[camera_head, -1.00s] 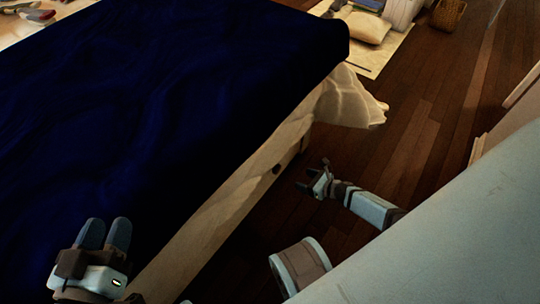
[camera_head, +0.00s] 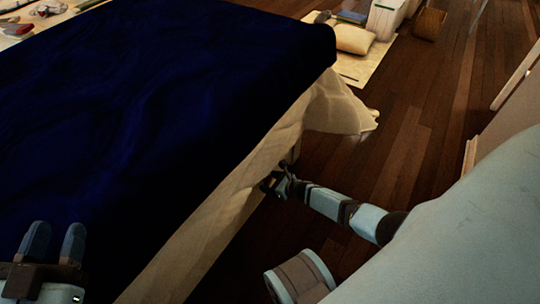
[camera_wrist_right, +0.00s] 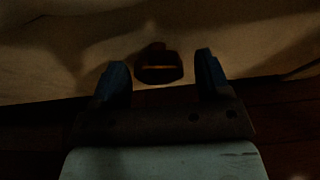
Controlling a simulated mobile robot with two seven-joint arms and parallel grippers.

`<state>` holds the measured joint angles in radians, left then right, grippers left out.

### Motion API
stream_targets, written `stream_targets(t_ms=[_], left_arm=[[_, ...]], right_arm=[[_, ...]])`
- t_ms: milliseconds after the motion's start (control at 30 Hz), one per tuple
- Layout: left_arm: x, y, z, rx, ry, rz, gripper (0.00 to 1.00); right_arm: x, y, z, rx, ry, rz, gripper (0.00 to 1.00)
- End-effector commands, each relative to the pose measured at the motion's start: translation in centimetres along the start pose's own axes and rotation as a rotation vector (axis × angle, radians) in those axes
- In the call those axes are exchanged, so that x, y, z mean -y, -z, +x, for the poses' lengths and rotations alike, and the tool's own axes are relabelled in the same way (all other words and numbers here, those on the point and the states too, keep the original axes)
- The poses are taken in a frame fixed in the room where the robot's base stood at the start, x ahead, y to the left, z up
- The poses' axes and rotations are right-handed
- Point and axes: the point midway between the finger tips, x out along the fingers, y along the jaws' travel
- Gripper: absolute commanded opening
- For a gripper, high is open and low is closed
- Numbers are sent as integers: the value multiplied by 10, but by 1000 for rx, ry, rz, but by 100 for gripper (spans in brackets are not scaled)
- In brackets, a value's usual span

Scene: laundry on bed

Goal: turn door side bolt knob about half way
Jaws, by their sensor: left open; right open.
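The bolt knob (camera_wrist_right: 158,67) is a small dark knob with a lighter line across its face, on the pale bed side. In the right wrist view it lies between the two blue fingers of my right gripper (camera_wrist_right: 161,63), with a gap on each side. In the head view my right gripper (camera_head: 277,182) is open and close to the bed side (camera_head: 222,200), and the knob cannot be told apart from it. My left gripper (camera_head: 55,243) is open and empty above the bed's near left part.
A dark blue cover (camera_head: 150,110) lies over the bed. Pale cloth (camera_head: 338,105) hangs at the bed's far corner. Bare wooden floor (camera_head: 410,130) lies to the right. A cushion (camera_head: 353,39) and a basket (camera_head: 429,22) stand at the back.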

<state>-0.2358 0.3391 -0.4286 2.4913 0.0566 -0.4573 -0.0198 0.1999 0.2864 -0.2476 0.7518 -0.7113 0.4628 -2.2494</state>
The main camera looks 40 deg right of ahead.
Motion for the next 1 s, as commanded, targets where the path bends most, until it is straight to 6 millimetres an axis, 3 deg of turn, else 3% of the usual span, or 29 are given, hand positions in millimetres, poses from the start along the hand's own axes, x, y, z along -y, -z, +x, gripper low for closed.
stream_targets(t_ms=[300,533,1000], left_arm=[[1,2,-1,-7,-4,18,43],[0,1,-1,-4,-2,11,43],[0,1,1,-3,3,0,43]], right_arm=[[0,0,3,0,0,0,70],[0,0,3,0,-1,0,23],[0,0,3,0,-43,99,23]])
